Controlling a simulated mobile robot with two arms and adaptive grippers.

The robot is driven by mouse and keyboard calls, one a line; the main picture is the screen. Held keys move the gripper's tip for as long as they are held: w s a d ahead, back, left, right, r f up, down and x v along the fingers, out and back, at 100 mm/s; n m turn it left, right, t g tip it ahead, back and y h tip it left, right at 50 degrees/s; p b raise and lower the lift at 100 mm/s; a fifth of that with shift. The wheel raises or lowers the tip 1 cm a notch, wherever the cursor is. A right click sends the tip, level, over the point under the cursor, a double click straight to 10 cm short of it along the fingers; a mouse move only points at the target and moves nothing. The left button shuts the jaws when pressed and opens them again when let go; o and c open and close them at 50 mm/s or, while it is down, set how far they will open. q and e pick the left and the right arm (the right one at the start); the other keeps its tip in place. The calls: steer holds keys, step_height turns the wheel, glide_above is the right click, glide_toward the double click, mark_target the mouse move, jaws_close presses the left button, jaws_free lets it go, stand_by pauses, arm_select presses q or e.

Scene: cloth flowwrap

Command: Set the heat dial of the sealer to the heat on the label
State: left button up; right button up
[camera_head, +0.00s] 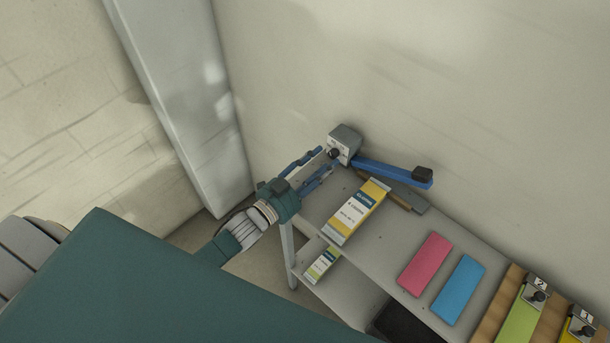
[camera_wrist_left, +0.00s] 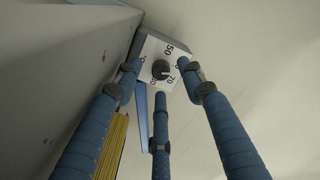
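The sealer (camera_head: 347,138) is a grey box at the back end of the shelf top, with a blue lever (camera_head: 385,172) ending in a black block. Its black heat dial (camera_head: 334,153) is on the face towards my left gripper (camera_head: 325,158). In the left wrist view the dial (camera_wrist_left: 160,69) sits among printed numbers; 50 and 70 are readable, others are partly covered. My three blue fingers are spread around the dial, open; I cannot tell whether they touch it. A yellow and white packet (camera_head: 357,212) bears a label too small to read. My right gripper is not in view.
A pink slab (camera_head: 426,264) and a blue slab (camera_head: 458,290) lie on the shelf top. Numbered clips (camera_head: 535,291) stand at the lower right. A green-labelled packet (camera_head: 322,265) is on the lower shelf. A wall rises behind the sealer.

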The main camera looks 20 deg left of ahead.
arm_select(q)
steer(key=v, duration=1)
